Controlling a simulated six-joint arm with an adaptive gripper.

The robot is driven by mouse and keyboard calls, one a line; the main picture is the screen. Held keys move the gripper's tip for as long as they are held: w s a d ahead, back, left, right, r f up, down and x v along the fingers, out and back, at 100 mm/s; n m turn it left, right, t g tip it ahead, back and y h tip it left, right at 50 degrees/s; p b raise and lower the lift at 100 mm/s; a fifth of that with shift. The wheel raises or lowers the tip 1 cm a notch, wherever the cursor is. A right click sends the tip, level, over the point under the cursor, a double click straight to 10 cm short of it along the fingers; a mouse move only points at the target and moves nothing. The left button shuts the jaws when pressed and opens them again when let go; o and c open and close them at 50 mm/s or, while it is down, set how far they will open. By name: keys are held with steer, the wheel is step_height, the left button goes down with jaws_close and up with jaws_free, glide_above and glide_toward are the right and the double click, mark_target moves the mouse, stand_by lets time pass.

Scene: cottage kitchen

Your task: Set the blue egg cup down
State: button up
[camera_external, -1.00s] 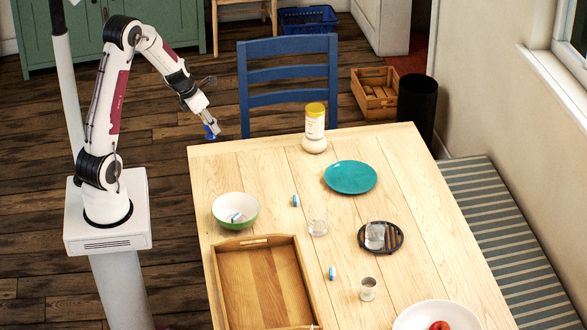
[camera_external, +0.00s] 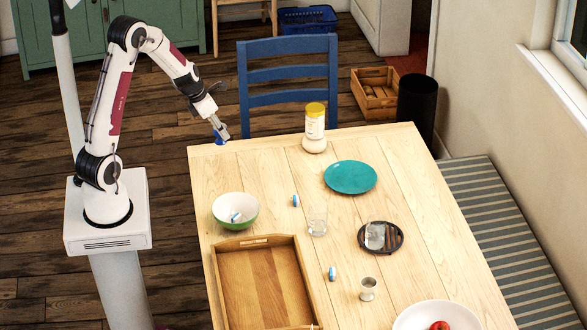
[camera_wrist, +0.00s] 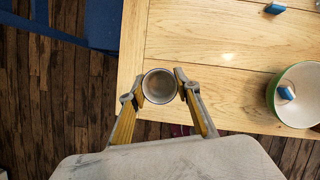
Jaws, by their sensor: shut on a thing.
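The blue egg cup (camera_external: 221,140) is at the table's far left corner in the outside view. My gripper (camera_external: 220,131) is shut on it, fingers pointing down. In the wrist view I look down into the egg cup's round open top (camera_wrist: 160,86), with a fingertip on each side of it. The cup looks upright. I cannot tell how far its base is above the tabletop.
A green bowl (camera_external: 236,223), a wooden tray (camera_external: 302,275), a teal plate (camera_external: 350,191) and a yellow-lidded jar (camera_external: 314,140) stand on the table. Bare wood lies between the jar and bowl. A blue chair (camera_external: 287,49) stands behind the table.

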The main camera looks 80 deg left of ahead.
steer(key=w+d+m+h, duration=0.2)
steer(key=w+d+m, duration=0.3)
steer(key=w+d, duration=1)
steer(key=shift+d+r, duration=0.4)
steer(key=shift+d, duration=0.5)
steer(key=shift+f, duration=2.95)
steer(key=shift+f, duration=2.1)
steer(key=shift+f, duration=0.15)
